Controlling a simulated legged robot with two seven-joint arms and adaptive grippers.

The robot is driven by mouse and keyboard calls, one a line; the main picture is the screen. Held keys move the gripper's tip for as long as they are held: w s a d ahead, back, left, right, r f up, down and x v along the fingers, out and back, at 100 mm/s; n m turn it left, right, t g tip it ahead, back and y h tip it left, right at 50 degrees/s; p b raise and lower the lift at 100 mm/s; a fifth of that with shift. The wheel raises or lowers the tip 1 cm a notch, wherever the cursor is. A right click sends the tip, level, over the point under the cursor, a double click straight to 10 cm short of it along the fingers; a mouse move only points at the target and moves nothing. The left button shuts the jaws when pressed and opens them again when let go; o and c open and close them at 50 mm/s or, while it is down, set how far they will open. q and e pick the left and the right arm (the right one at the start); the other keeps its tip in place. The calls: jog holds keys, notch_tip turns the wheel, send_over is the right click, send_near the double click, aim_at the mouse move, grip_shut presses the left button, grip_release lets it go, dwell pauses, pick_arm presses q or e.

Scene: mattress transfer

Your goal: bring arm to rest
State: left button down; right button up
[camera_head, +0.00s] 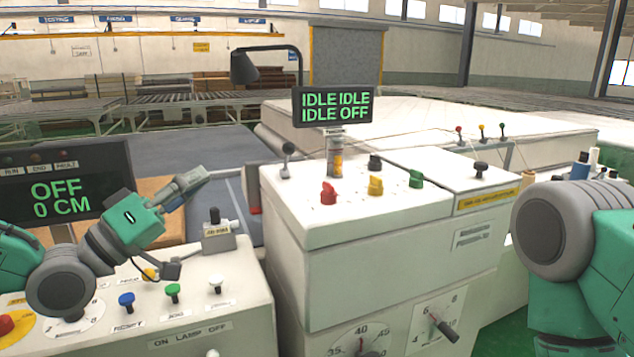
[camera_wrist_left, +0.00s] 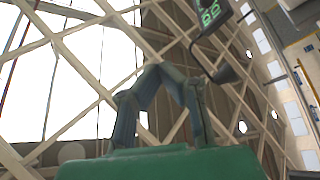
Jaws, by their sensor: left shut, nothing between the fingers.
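My left arm comes in from the left in the head view, its green and grey wrist above the low white control box. The left gripper (camera_head: 190,186) points up and to the right, clear of the knobs. In the left wrist view the left gripper (camera_wrist_left: 168,74) has its fingertips together, with nothing between them, against the roof beams. My right arm (camera_head: 560,235) shows at the right edge as a grey joint and green link. Its gripper is out of view.
The low control box (camera_head: 215,325) has blue, green and white knobs under my left wrist. A display (camera_head: 60,195) reads OFF 0 CM. The taller white console (camera_head: 330,275) stands in the middle, with red, yellow and green knobs. Its sign (camera_head: 334,106) reads IDLE and OFF.

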pick_arm(q)
jog(key=s+d+f+n+g+y, duration=0.15)
jog(key=d+f+y, duration=0.3)
jog(key=f, duration=0.95)
jog(key=s+a+f+g+y, duration=0.1)
jog(key=s+f+g+y, duration=0.2)
jog(key=f, duration=0.7)
jog(key=s+a+f+g+y, duration=0.25)
jog(key=s+f, duration=0.25)
jog(key=f, duration=0.4)
pick_arm(e)
jog(key=shift+s+d, duration=0.1)
jog(key=shift+s, duration=0.1)
pick_arm(q)
jog(key=s+a+f+g+y, duration=0.2)
jog(key=s+f, duration=0.3)
jog(key=s, duration=0.3)
jog(key=s+a+f+m+g+y, duration=0.1)
jog(key=s+a+f+g+y, duration=0.1)
jog(key=s+a+f, duration=0.3)
jog(key=s+a+f+g+y, duration=0.2)
jog(key=s+a+f+g, duration=0.1)
jog(key=s, duration=0.7)
notch_tip(320, 180, down, 3)
jog(key=shift+s+a+r+g+y, duration=0.15)
jog(key=shift+s+a+g+y, duration=0.2)
jog(key=shift+g, duration=0.15)
pick_arm(e)
jog(key=shift+c, duration=0.4)
